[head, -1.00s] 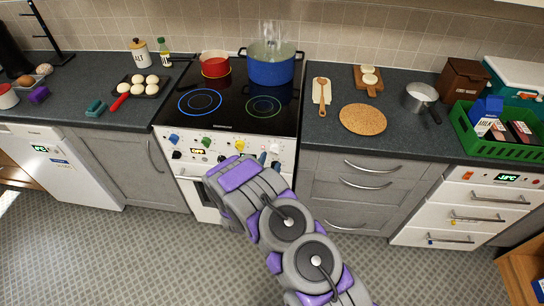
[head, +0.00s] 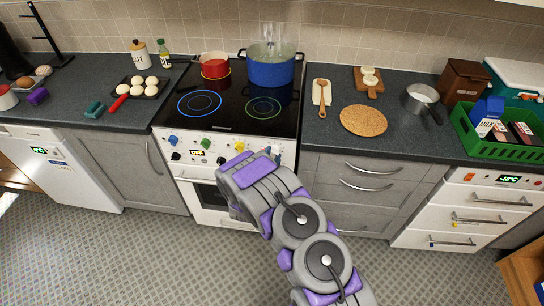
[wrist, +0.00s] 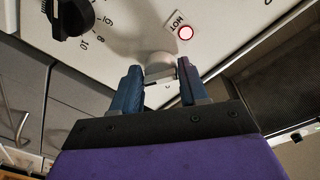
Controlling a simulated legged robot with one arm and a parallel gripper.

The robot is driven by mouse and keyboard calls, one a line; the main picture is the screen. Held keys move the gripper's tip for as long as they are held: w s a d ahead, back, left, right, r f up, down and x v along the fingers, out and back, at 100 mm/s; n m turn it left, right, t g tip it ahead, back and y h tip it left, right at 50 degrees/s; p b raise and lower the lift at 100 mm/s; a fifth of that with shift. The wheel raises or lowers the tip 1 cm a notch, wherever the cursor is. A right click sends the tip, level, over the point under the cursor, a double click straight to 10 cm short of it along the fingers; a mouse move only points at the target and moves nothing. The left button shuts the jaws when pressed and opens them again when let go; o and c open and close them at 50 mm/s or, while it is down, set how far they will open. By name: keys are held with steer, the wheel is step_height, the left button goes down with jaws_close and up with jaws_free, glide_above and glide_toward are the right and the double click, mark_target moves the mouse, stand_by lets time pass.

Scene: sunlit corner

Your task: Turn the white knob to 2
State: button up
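In the wrist view, the white knob (wrist: 160,66) sits on the white oven panel, between and just beyond the fingertips of my gripper (wrist: 159,72). The two blue fingers are apart, one on each side of the knob. I cannot make out contact or the knob's pointer. The number 2 is not readable. In the head view, my purple and grey arm covers the right part of the oven front (head: 195,190) and hides the white knob and my fingers.
A black knob (wrist: 72,18) with a printed number scale is at the wrist view's upper left. A blue pot (head: 270,70) and a red pot (head: 215,66) stand on the hob. The floor in front is clear.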

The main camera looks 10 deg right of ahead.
steer(key=c, duration=0.6)
steer(key=shift+o, duration=0.2)
steer(key=shift+n, duration=0.4)
steer(key=shift+d+n+t+y+p, duration=0.1)
steer(key=shift+n+t+y+p, duration=0.3)
steer(key=shift+n+p, duration=2.25)
steer(key=shift+d+n+t+y+b, duration=0.15)
steer(key=shift+n+t, duration=0.35)
steer(key=shift+n, duration=4.85)
steer(key=shift+a, duration=0.1)
